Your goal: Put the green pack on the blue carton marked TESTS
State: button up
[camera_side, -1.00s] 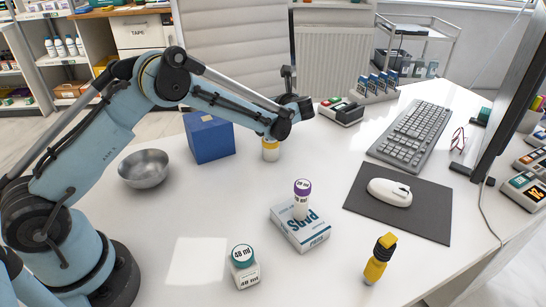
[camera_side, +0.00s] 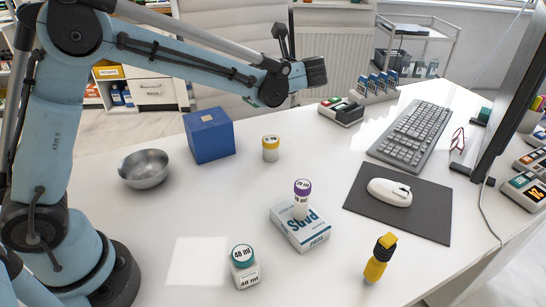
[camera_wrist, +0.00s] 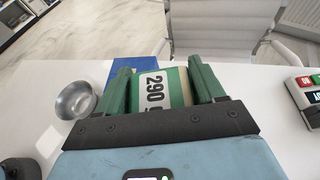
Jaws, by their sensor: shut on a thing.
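My gripper (camera_side: 314,72) is raised above the far part of the table, right of the blue carton (camera_side: 210,140) and well above it. In the wrist view, the green fingers of my gripper (camera_wrist: 162,85) are shut on the green pack (camera_wrist: 178,88), which has a white label reading 290. In the side view I cannot make out the pack at the gripper. The blue carton stands upright on the table, its top bare but for a small pale patch. Part of it shows behind the left finger in the wrist view (camera_wrist: 135,64). I cannot read TESTS on the sides I see.
A purple-capped bottle (camera_side: 301,199) stands on a white box (camera_side: 300,230).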

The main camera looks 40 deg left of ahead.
jog(key=s+a+r+n+g, duration=0.2)
jog(key=s+r, duration=0.2)
jog(key=s, duration=0.3)
send_over(203, 116)
notch_tip(203, 116, down, 7)
jog(key=shift+f, duration=2)
jog(key=shift+f, duration=0.1)
jog(key=o, duration=1.3)
